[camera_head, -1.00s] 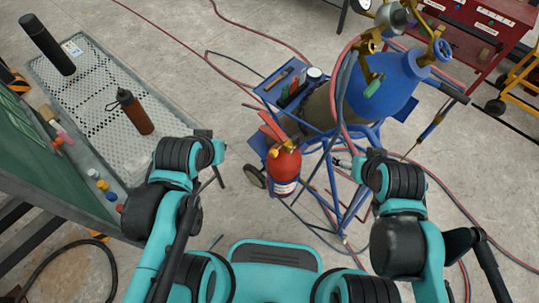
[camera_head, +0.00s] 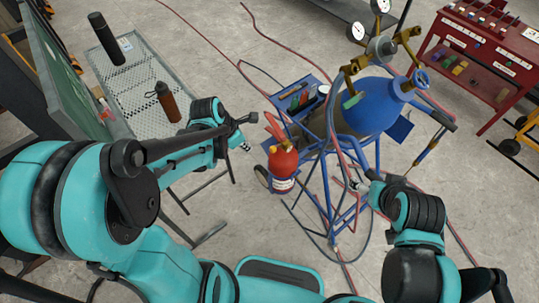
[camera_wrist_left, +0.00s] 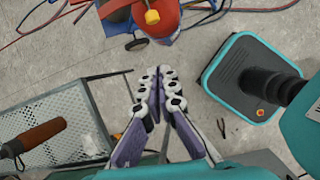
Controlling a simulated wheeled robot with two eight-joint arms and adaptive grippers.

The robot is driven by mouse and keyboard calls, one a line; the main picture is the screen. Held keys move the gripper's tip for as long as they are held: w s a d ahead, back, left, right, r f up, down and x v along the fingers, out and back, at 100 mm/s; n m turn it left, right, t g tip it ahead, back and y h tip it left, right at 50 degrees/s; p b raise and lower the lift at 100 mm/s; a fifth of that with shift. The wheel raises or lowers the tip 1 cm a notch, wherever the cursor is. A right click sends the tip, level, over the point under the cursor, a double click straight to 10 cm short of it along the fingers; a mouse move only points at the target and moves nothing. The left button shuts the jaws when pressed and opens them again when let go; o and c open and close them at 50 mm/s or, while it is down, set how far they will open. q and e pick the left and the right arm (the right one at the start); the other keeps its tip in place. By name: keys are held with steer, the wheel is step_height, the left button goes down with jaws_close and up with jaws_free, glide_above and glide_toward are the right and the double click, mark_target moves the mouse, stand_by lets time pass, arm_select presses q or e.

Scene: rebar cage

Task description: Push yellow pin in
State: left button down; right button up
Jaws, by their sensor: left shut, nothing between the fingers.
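The yellow pin (camera_head: 288,146) is a small yellow piece near the top of the red fire extinguisher (camera_head: 283,168), on the blue cart. In the left wrist view the yellow pin (camera_wrist_left: 152,17) shows as a blocky knob against the red body at the top edge. How deep it sits I cannot tell. My left gripper (camera_head: 246,147) is left of the extinguisher, apart from it. In the left wrist view its fingers (camera_wrist_left: 159,75) are together and empty, below the pin in the picture. My right gripper (camera_head: 356,185) is small in the head view, by the cart's right side; its jaws are unclear.
The blue cart (camera_head: 335,200) carries a blue gas cylinder (camera_head: 372,106) with gauges, and hoses hang around it. A red tool cabinet (camera_head: 480,65) is at the upper right.

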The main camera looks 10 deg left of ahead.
mark_target(273, 149)
arm_select(q)
steer(key=shift+s+f+n, duration=0.1)
steer(key=shift+f+n, duration=0.2)
steer(key=shift+n, duration=0.5)
steer(key=w+d+f+b, duration=0.4)
steer(key=w+d+f, duration=0.1)
steer(key=f, duration=0.4)
steer(key=shift+w, duration=0.6)
steer(key=shift+f, duration=0.1)
